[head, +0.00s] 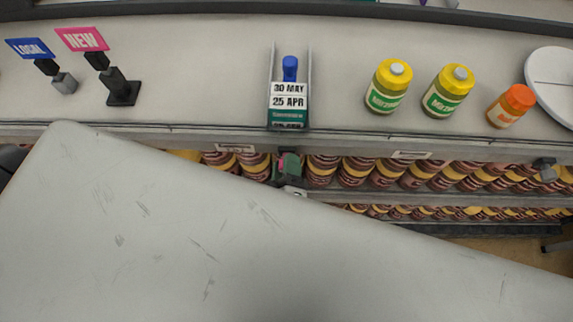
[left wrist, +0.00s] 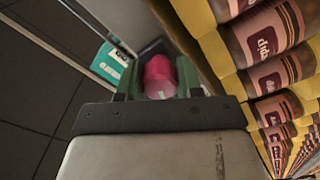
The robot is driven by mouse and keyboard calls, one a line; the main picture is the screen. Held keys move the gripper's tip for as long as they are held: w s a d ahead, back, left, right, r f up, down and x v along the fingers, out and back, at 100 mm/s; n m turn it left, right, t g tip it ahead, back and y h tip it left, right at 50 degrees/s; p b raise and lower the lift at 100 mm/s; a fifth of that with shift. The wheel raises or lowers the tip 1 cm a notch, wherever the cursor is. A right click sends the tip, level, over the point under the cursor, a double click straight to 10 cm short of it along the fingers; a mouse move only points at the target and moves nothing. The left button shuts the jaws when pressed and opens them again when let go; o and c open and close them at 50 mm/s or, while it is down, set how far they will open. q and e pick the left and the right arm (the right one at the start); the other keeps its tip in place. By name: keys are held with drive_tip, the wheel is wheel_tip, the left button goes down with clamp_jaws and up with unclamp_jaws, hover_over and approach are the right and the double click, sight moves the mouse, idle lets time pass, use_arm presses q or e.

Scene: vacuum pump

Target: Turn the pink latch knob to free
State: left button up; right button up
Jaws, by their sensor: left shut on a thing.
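The pink latch knob (left wrist: 158,75) is in the upper middle of the left wrist view. It sits between the two green fingers of my left gripper (left wrist: 159,82), which are shut on it from both sides. Behind the knob is a dark mount against a grey shelf edge. In the head view my left gripper (head: 288,167) is small, just below the front edge of the upper shelf. The knob is mostly hidden there, and I cannot tell its turn angle. My right gripper does not show.
Rows of brown and yellow jars (head: 352,171) stand close by on the shelf below; they also line the right of the left wrist view (left wrist: 278,75).

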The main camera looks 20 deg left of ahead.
use_arm(q)
drive_tip(key=shift+f+n+b, duration=0.1)
drive_tip(key=shift+n+b, duration=0.5)
drive_tip(key=shift+n, duration=1.3)
drive_tip(key=o, duration=0.9)
drive_tip(key=b+v, duration=0.3)
drive_tip(key=v, duration=0.8)
